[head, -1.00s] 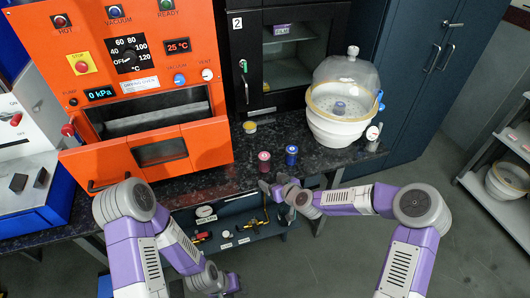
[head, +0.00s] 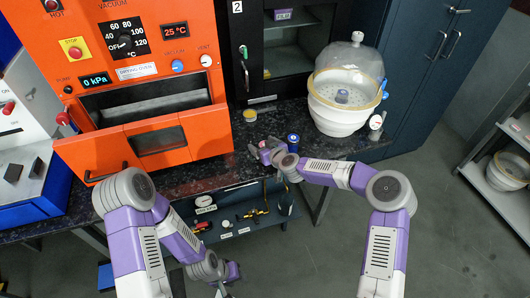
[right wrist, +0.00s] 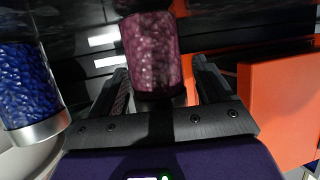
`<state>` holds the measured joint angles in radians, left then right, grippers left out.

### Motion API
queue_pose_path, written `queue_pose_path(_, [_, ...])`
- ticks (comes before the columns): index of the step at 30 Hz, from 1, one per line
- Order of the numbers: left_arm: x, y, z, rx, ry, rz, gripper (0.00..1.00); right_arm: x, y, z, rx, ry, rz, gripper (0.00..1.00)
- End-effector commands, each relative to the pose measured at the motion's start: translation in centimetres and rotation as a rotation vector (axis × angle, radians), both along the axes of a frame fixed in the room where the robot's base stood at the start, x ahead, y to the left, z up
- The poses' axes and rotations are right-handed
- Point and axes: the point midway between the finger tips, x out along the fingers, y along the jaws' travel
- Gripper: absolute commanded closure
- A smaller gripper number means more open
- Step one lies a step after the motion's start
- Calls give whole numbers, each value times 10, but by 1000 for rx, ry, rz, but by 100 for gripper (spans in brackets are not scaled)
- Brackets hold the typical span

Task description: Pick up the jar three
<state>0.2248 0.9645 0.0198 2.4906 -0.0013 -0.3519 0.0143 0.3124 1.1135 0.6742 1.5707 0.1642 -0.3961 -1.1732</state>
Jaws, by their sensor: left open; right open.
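A maroon jar (right wrist: 152,52) with speckled contents stands ahead of my right gripper (right wrist: 160,88) in the right wrist view, between the lines of its two open fingers. No grip on it shows. In the head view my right gripper (head: 264,152) is at the counter's front edge and hides most of this jar. A blue jar (right wrist: 28,92) with a silver end is to the left in the wrist view; in the head view it stands just right of the gripper (head: 293,142). No readable number shows on either jar. My left gripper (head: 228,274) is low, below the counter, open.
A glass-domed white desiccator (head: 338,116) stands right of the jars on the dark counter (head: 210,171). A tool shelf (head: 237,214) is below.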

Motion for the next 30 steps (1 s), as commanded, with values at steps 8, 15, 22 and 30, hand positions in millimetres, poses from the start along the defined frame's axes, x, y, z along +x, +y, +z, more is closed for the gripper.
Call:
queue_pose_path(8, [0, 0, 0, 0, 0, 0, 57, 0, 0, 0, 1, 0, 0, 43])
queue_pose_path(15, [0, 0, 0, 0, 0, 0, 57, 0, 0, 0, 1, 0, 0, 80])
queue_pose_path(22, [0, 0, 1, 0, 0, 0, 57, 0, 0, 1, 0, -1, 0, 82])
queue_pose_path(30, [0, 0, 13, 0, 0, 0, 57, 0, 1, 43, -3, -6, 2, 82])
